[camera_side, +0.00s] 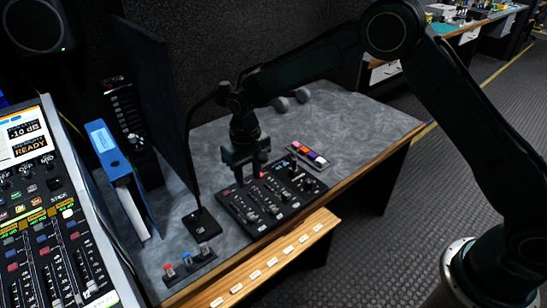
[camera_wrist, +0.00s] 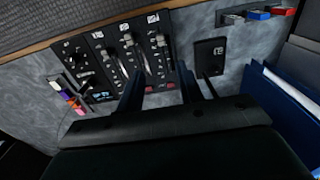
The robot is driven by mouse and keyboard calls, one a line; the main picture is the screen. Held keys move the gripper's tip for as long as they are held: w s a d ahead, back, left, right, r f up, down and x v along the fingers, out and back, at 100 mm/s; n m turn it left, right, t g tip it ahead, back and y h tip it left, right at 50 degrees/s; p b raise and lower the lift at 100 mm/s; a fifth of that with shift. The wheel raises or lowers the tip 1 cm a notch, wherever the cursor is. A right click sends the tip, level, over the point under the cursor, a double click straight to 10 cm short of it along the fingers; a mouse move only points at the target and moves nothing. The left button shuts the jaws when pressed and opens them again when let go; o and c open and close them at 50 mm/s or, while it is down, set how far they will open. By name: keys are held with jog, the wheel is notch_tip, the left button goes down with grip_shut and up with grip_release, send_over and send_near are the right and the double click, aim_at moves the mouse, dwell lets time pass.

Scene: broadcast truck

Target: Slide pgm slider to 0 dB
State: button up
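A black slider panel (camera_side: 268,202) lies on the grey desk, with several faders and knobs; it also shows in the wrist view (camera_wrist: 108,62). The labels are too small to read, so I cannot tell which is the pgm slider. The display (camera_side: 27,137) at the left reads -10 dB and READY. My gripper (camera_side: 248,180) points down over the panel's far left edge. In the wrist view its two fingers (camera_wrist: 160,75) are apart, with panel surface and a fader column between them. I cannot tell whether a fingertip touches a fader.
A black stand base (camera_side: 202,222) with an upright stem is close left of the panel. A blue binder (camera_side: 112,155) and a mixing console (camera_side: 65,240) stand further left. Coloured buttons (camera_side: 309,154) lie behind the panel, small switches (camera_side: 190,262) in front-left. Desk at right is clear.

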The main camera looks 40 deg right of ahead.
aim_at(251, 215)
jog(key=shift+f, duration=0.3)
notch_tip(251, 215, down, 14)
jog(key=shift+r, duration=0.25)
dwell(0.5)
grip_shut()
